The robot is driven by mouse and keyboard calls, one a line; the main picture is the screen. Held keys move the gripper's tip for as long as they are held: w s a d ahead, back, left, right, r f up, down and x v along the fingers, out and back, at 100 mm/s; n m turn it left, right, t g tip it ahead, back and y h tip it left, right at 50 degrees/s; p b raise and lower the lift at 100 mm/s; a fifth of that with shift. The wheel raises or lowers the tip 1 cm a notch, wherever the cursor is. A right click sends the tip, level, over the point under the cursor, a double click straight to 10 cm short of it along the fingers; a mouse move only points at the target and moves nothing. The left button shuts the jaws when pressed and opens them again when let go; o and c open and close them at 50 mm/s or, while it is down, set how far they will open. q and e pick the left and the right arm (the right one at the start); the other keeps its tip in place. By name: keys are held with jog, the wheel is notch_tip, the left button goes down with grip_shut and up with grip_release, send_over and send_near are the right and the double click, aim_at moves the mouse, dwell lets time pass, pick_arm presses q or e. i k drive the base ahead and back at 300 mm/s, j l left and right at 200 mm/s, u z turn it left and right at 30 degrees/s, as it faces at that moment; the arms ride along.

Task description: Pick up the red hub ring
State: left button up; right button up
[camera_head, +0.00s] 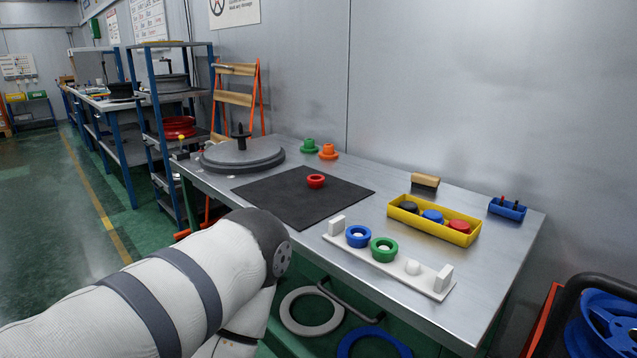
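The red hub ring (316,181) lies on the black mat (287,203) on the metal workbench, near the middle of the mat. Nothing touches it from above. One of my arms, white with dark bands, comes in from the lower left and bends down in front of the bench. Its gripper is out of sight, and my other gripper does not show.
A grey disc with an upright spindle (241,154) stands left of the mat. Green (309,146) and orange (328,152) parts stand behind it. A white rack (408,278) with blue and green rings is in front. A yellow tray (463,236) and small blue holder (507,209) are right.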

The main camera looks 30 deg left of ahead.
aim_at(316, 181)
jog(key=i+j+u, duration=0.1)
jog(key=j, duration=0.35)
jog(key=i+j+u, duration=0.15)
jog(key=j, duration=0.25)
jog(key=j+u, duration=0.1)
jog(key=j, duration=0.35)
jog(key=i+j+u, duration=0.1)
jog(key=j, duration=0.3)
jog(key=i+j+u, duration=0.1)
jog(key=i+j, duration=0.15)
jog(key=i+j+u, duration=0.15)
jog(key=j, duration=0.35)
jog(key=i+j+u, duration=0.1)
jog(key=j, duration=0.25)
jog(key=i, duration=0.05)
